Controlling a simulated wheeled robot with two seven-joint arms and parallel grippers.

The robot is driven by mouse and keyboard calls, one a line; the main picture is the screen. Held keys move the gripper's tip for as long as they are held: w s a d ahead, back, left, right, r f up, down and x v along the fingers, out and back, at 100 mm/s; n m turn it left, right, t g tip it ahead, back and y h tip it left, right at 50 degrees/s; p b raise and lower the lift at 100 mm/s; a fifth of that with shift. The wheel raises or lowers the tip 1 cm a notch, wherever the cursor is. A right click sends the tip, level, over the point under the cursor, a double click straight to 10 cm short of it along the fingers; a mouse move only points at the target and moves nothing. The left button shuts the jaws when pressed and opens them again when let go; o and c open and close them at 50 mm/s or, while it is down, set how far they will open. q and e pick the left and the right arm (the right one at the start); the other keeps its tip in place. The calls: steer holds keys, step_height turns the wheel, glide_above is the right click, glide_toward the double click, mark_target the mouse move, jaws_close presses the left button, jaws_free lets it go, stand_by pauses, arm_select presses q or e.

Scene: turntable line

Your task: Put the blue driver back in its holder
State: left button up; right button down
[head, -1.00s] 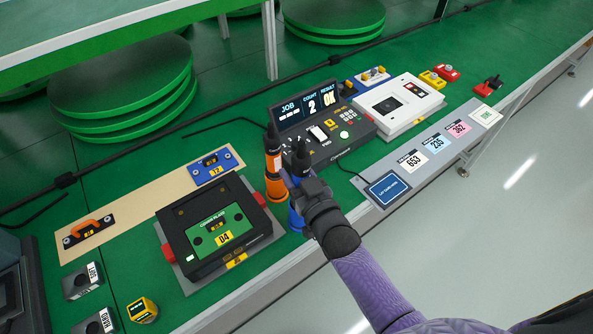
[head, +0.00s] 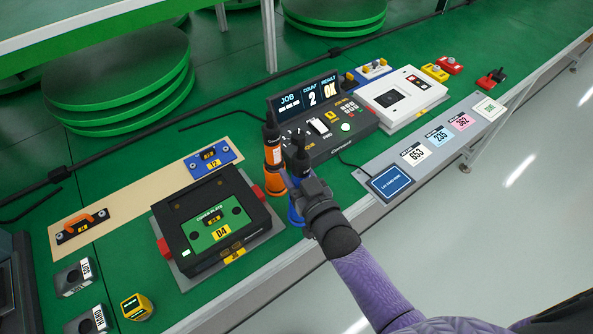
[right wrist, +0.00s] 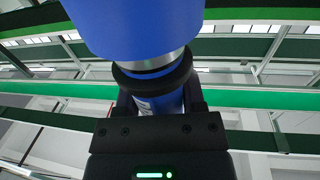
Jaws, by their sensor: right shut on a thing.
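My right gripper (head: 303,188) is shut on the blue driver, whose dark top (head: 300,152) stands up above the fingers in the head view. In the right wrist view, the driver's blue body (right wrist: 140,25) fills the top, with a metal band and dark collar below it, and the fingers close around its lower blue part. My left gripper is out of view.
An orange driver (head: 272,150) stands upright close to the left of the blue one. The black cover plate fixture (head: 222,222) is at left and the job counter console (head: 322,120) is behind. A grey strip with cards (head: 395,178) lies at right, along the bench edge.

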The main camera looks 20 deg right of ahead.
steer(key=shift+f, duration=0.3)
steer(key=shift+c, duration=0.9)
jaws_free()
steer(key=shift+r, duration=0.1)
steer(key=shift+o, duration=0.4)
steer(key=shift+s, duration=0.2)
steer(key=s+d+p, duration=0.2)
steer(key=s, duration=0.7)
steer(key=shift+s, duration=0.2)
